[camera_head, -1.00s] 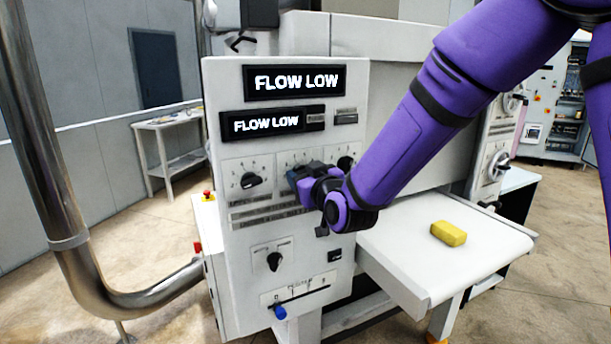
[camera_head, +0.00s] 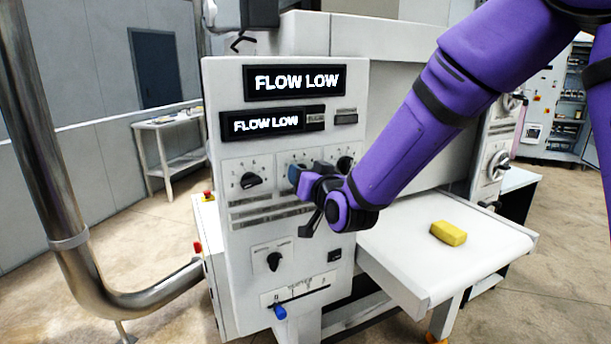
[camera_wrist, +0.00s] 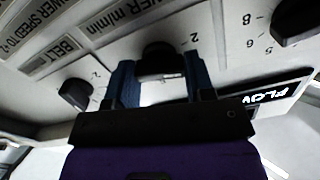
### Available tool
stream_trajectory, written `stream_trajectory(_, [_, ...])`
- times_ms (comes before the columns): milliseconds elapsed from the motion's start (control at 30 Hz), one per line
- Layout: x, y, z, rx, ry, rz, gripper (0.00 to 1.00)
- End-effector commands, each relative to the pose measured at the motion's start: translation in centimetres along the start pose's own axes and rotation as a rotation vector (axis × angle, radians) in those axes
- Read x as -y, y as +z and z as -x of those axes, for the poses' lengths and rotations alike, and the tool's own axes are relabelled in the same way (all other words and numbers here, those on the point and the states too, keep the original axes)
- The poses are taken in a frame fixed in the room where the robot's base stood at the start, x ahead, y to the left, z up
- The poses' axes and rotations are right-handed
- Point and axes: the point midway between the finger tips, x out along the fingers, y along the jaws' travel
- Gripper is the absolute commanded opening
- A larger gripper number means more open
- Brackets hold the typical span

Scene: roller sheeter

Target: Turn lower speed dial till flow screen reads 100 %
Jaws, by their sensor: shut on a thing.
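The white control panel (camera_head: 290,228) faces me. The upper flow screen (camera_head: 294,81) and the smaller screen below it (camera_head: 262,122) both read FLOW LOW. A row of three dials crosses the panel. My gripper (camera_head: 300,176) is at the middle dial, which is mostly hidden behind it in the head view. In the wrist view my gripper (camera_wrist: 160,80) has its blue fingers on either side of that black dial (camera_wrist: 158,58), shut on it. The label strip beside it (camera_wrist: 140,14) is partly cut off and reads "OWER m/min".
The left dial (camera_head: 250,181) and right dial (camera_head: 345,163) flank my gripper closely. Below are a black selector knob (camera_head: 274,261) and a slider with a blue handle (camera_head: 280,312). A yellow block (camera_head: 449,233) lies on the white belt table (camera_head: 400,260) at right.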

Motion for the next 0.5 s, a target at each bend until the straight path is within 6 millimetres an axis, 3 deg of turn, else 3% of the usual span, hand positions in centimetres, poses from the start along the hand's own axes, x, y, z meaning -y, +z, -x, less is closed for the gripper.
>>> stream_trajectory(500, [-0.05,0.01,0.01,0.000,0.000,-0.260,0.25])
